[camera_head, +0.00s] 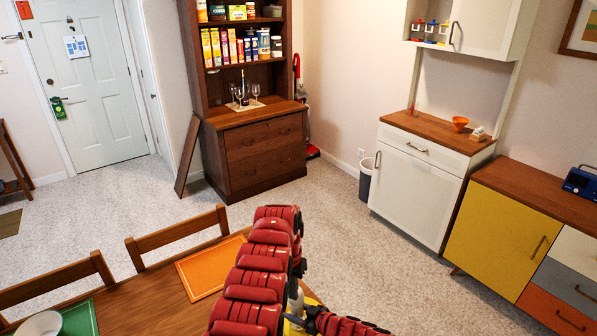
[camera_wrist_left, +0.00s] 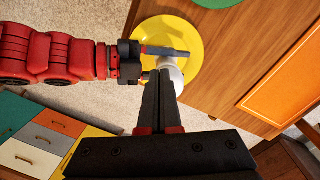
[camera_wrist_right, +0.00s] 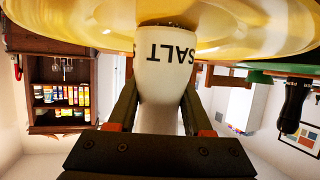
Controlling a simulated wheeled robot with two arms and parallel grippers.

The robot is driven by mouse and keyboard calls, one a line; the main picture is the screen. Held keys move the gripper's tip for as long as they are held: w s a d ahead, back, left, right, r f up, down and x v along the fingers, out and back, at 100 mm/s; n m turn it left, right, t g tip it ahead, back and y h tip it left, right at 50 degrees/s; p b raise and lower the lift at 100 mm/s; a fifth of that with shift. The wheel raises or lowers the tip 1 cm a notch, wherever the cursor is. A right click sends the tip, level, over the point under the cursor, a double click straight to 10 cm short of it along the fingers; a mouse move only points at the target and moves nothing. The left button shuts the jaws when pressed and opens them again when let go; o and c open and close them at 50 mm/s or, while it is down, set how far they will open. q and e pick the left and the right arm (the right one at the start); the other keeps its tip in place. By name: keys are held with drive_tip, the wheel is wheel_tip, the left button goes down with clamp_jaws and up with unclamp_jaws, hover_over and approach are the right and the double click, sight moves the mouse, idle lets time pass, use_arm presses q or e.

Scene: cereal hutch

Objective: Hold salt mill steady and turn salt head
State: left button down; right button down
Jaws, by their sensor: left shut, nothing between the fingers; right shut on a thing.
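The white salt mill (camera_wrist_right: 165,62), marked "SALT", appears upside down in the right wrist view, against the yellow plate (camera_wrist_right: 60,38). My right gripper (camera_wrist_right: 160,100) is shut on the mill, one finger on each side. In the left wrist view the mill's round white top (camera_wrist_left: 173,70) shows over the yellow plate (camera_wrist_left: 190,28). My left gripper (camera_wrist_left: 158,80) is shut and empty, its fingertips close to the mill's top; I cannot tell whether they touch. In the head view my arms hide most of the mill (camera_head: 297,303).
The wooden table (camera_head: 140,285) carries an orange mat (camera_head: 205,268), a green mat (camera_head: 80,318) and a white bowl (camera_head: 40,324). Chairs (camera_head: 180,235) stand along its far side.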

use_arm(q)
drive_tip(key=r, duration=0.5)
drive_tip(key=shift+w+a+r, duration=0.15)
drive_tip(key=shift+a+r, duration=0.05)
drive_tip(key=shift+r, duration=0.15)
drive_tip(key=shift+w+r, duration=0.1)
drive_tip(key=f, duration=0.5)
drive_tip(key=shift+w+d, duration=0.1)
drive_tip(key=shift+w, duration=0.1)
drive_tip(key=shift+d+f, duration=0.15)
drive_tip(key=shift+f, duration=0.4)
drive_tip(key=shift+s+f, duration=0.1)
